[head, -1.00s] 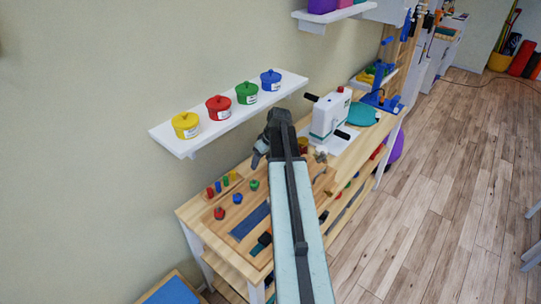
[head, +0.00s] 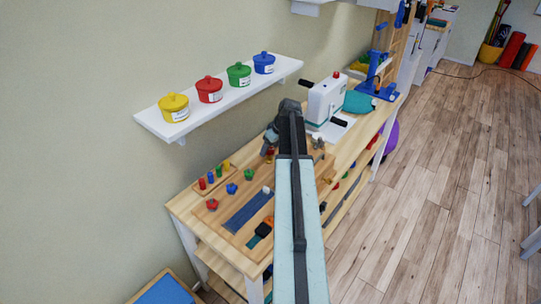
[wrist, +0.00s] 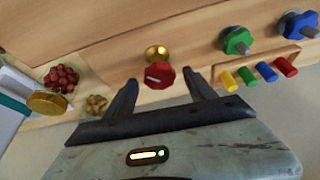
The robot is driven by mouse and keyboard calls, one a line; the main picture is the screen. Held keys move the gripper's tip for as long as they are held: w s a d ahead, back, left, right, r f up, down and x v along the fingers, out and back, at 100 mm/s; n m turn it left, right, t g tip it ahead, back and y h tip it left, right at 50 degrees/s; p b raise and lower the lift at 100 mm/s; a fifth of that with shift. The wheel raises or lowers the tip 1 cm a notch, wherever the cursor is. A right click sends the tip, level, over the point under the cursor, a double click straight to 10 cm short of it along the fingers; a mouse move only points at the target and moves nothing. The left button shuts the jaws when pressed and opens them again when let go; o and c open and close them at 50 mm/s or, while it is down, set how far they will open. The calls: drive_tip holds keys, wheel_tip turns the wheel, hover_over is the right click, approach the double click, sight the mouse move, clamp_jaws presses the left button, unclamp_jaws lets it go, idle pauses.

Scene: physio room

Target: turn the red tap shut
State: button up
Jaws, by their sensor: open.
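The red tap (wrist: 160,76) is a red many-sided knob with a pale line across its face, on a brass fitting (wrist: 157,53). In the wrist view it sits between the tips of my gripper (wrist: 161,92), whose two dark fingers stand apart on either side of it. I cannot tell whether either finger touches it. In the head view my gripper (head: 269,148) is low over the wooden bench board, and the tap is mostly hidden by it there.
A green knob (wrist: 237,40) and a blue knob (wrist: 299,25) are to the right, with several coloured pegs (wrist: 257,74) below. A white machine (head: 326,101) stands behind on the bench (head: 180,206). A wall shelf (head: 222,99) holds coloured pots.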

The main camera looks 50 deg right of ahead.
drive_tip(key=c, duration=1.1)
drive_tip(key=shift+a, duration=0.15)
drive_tip(key=shift+c, duration=1.3)
drive_tip(key=shift+m, duration=0.4)
drive_tip(key=m+h, duration=0.1)
drive_tip(key=m, duration=0.2)
drive_tip(key=shift+m+h, duration=0.4)
drive_tip(key=shift+w+m+g+h, duration=0.1)
drive_tip(key=shift+m+g+h, duration=0.5)
drive_tip(key=shift+m, duration=1.2)
